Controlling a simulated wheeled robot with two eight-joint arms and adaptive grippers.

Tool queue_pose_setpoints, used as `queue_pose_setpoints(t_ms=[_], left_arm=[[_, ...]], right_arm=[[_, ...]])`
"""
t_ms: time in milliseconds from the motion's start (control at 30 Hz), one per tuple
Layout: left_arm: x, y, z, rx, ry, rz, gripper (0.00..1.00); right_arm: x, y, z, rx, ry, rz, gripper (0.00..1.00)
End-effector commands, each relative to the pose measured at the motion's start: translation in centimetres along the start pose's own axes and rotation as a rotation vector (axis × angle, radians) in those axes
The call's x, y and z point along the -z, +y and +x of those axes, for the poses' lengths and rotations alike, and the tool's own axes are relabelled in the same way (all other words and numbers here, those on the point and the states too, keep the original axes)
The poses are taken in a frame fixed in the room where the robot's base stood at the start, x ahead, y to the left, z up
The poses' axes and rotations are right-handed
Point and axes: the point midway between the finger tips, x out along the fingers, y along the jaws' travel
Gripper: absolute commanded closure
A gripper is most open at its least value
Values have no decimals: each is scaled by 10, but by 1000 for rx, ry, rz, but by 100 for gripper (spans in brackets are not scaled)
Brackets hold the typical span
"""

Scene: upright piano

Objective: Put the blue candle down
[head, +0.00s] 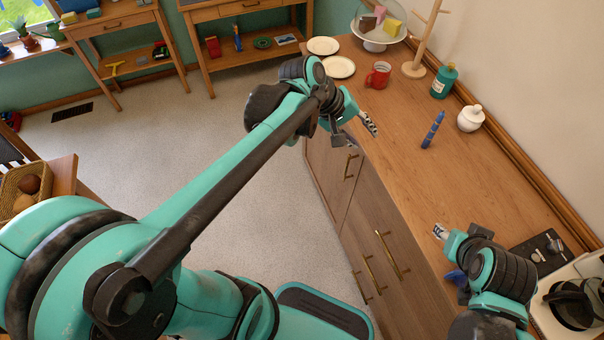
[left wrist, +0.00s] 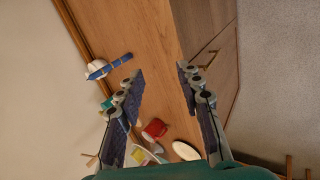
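The blue candle (head: 433,130) stands on the wooden counter (head: 470,185), in front of a white lidded jar. It also shows in the left wrist view (left wrist: 112,65), left of the fingers and apart from them. My left gripper (head: 356,132) is open and empty over the counter's front edge, to the left of the candle. The left wrist view shows its two fingers spread wide (left wrist: 162,70) with nothing between them. My right gripper (head: 447,255) is at the counter's front edge, nearer than the candle. Its fingers look spread, and nothing shows between them.
The white jar (head: 470,118), a teal bottle (head: 444,82), a red mug (head: 378,75), plates (head: 339,67), a wooden stand (head: 414,69) and a glass-covered cake stand (head: 376,43) occupy the back of the counter. A dark panel (head: 541,250) lies near right. The counter around the candle is mostly clear.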

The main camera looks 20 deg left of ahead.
Motion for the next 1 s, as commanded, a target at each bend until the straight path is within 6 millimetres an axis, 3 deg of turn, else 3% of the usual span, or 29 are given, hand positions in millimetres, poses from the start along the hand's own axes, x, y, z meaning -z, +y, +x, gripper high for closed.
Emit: queue_pose_setpoints(t_ms=[300,500,700,1000], left_arm=[[-40,-92,-40,200,233,462,64],[-51,-136,-52,317,324,701,64],[-53,-153,-56,369,358,802,64],[-53,-153,-56,372,360,808,64]], right_arm=[[0,0,0,0,0,0,60],[0,0,0,0,0,0,60],[0,0,0,0,0,0,60],[0,0,0,0,0,0,60]])
